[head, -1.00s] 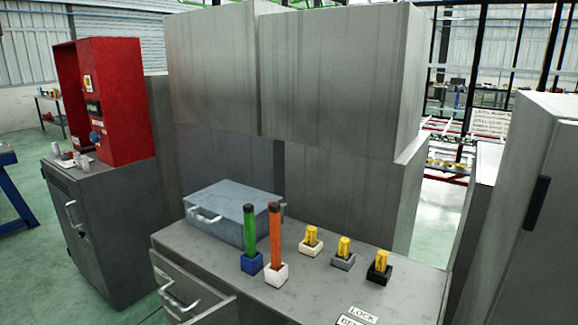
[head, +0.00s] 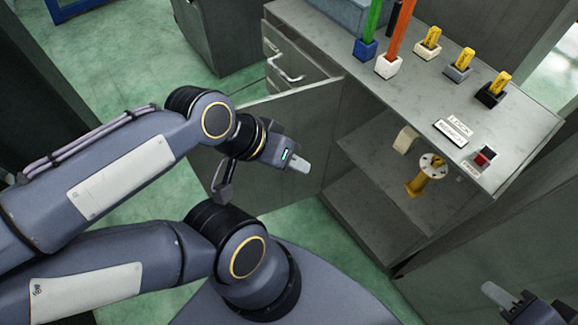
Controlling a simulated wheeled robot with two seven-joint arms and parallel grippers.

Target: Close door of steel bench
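The steel bench (head: 400,88) stands at the upper right in the head view. Its door (head: 310,115) is swung open to the left, and the shelved inside of the bench shows. My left arm covers part of the door's outer end. My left gripper (head: 299,163) is in front of the door panel, and contact cannot be told. Only a pale fingertip shows clearly, so its opening is unclear. My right gripper (head: 508,299) is at the lower right, in front of the bench's right side and partly cut off by the frame edge. Its opening is unclear too.
A yellow flanged part (head: 430,172) and a beige piece (head: 405,139) are inside the bench. Green (head: 373,20) and orange (head: 402,30) sticks and several yellow pieces stand on top. Green floor is free left of the bench.

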